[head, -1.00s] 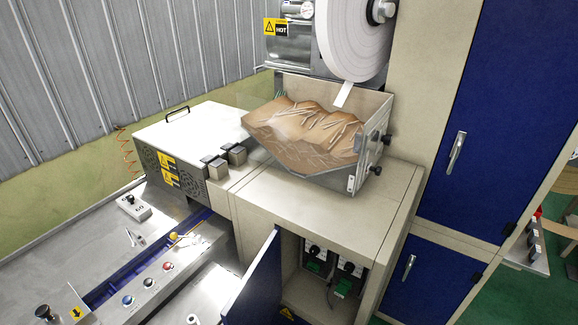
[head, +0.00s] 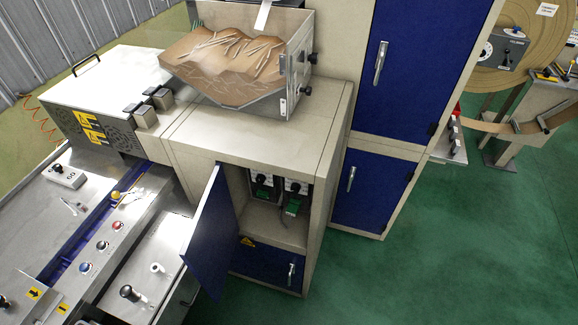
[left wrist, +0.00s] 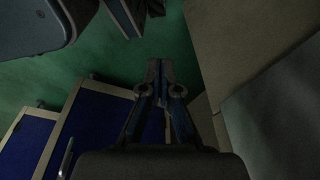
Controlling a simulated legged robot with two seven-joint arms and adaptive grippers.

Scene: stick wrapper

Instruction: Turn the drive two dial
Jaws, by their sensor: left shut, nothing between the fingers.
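Two drive units with black dials sit inside the open lower cabinet in the head view: a left dial (head: 264,179) and a right dial (head: 294,187). Any labels are too small to read, so I cannot tell which is drive two. The blue cabinet door (head: 208,235) stands swung open to the left. My left gripper (left wrist: 161,65) shows in the left wrist view, its fingers together and empty, over dark floor and blue panels. No dial shows in that view. My grippers do not show in the head view.
A hopper of sticks (head: 235,60) sits on the cream cabinet top. A control panel with buttons (head: 103,246) is at left. A tall cabinet with blue doors (head: 375,190) stands right of the open compartment. Green floor (head: 430,260) is free in front and to the right.

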